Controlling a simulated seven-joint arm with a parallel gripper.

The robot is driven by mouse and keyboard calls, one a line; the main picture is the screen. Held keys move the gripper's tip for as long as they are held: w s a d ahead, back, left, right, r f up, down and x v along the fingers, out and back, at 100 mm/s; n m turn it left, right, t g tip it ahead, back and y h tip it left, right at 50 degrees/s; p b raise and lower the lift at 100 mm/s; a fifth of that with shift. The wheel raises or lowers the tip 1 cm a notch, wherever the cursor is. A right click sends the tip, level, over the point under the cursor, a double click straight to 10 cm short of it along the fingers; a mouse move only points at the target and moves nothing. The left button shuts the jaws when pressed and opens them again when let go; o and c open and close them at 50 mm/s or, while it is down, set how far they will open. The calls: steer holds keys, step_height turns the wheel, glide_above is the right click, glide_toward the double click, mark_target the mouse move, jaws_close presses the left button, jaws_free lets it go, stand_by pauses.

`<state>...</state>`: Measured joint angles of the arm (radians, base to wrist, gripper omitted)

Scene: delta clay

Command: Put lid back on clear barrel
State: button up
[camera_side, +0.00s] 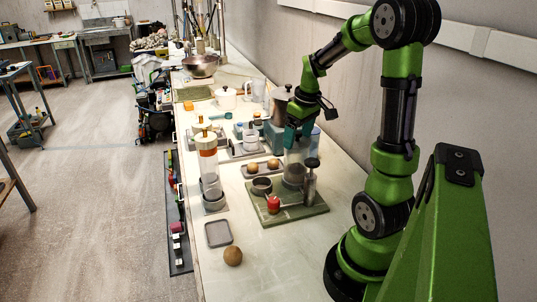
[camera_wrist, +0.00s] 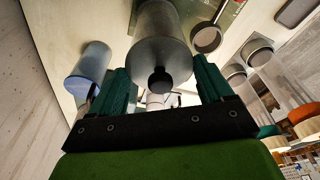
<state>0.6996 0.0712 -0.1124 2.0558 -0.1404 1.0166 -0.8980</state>
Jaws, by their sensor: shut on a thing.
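The clear barrel (camera_side: 293,172) stands upright on a green board at the right of the bench, in the side view. My gripper (camera_side: 296,136) points down with its teal fingers at the barrel's top. In the wrist view, a grey, see-through-looking cylinder (camera_wrist: 161,25) lies in line between the fingers. A round grey lid with a dark knob (camera_wrist: 160,82) shows at its near end, between the fingers of my gripper (camera_wrist: 162,68), which is shut on it. The fingers hide the lid in the side view. I cannot tell whether the lid is seated on the rim.
On the green board (camera_side: 284,217) stand a metal cylinder with a dark knob (camera_side: 310,186), a grey ring-shaped cup (camera_side: 262,186) and a red item (camera_side: 273,204). Another clear tube (camera_side: 209,170) stands left. A blue cylinder (camera_wrist: 90,62) is close beside my fingers.

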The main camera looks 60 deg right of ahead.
stand_by(0.3)
steer(key=o, duration=0.9)
steer(key=shift+o, duration=0.2)
steer(key=shift+r, duration=3.5)
jaws_close()
steer(key=shift+f, duration=0.15)
